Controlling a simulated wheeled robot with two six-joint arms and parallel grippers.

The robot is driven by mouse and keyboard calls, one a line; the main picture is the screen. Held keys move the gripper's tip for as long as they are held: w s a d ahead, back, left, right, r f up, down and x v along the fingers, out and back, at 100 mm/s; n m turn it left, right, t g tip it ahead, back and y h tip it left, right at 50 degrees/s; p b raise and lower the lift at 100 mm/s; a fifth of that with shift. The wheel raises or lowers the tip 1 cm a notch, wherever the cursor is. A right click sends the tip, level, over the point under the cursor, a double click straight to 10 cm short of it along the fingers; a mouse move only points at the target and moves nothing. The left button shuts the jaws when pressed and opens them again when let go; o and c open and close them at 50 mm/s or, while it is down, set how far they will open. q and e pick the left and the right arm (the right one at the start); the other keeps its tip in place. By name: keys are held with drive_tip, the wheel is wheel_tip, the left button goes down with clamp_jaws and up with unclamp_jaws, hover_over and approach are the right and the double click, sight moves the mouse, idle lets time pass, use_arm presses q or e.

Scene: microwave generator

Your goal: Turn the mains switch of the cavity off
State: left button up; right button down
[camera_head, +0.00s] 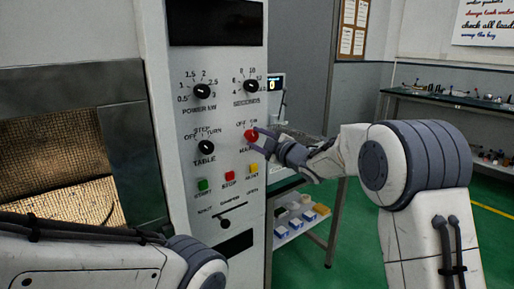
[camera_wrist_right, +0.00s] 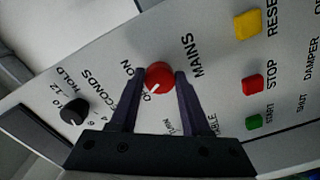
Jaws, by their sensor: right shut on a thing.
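The red mains switch (camera_head: 251,134) is a round knob on the white cavity control panel (camera_head: 222,255). My right gripper (camera_head: 263,141) reaches it from the right. In the right wrist view the red knob (camera_wrist_right: 159,74) sits between the two dark fingers of my right gripper (camera_wrist_right: 157,80), which are closed on its sides. The white mark on the knob points down and left, toward a label partly hidden by the knob and a finger; an ON label is to its left. My left arm crosses the lower left; its gripper is out of view.
The power knob (camera_head: 202,91), seconds knob (camera_head: 251,86) and table knob (camera_head: 206,147) are nearby. Green start (camera_head: 202,185), red stop (camera_head: 229,176) and yellow reset (camera_head: 252,169) buttons lie below. A cavity with a mesh front (camera_head: 55,150) is at left, a cart (camera_head: 318,228) at right.

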drive_tip(key=shift+n, duration=0.4)
drive_tip(key=shift+c, duration=1.8)
unclamp_jaws()
drive_tip(key=b+v, duration=0.2)
drive_tip(key=v, duration=0.8)
drive_tip(key=shift+s, duration=0.25)
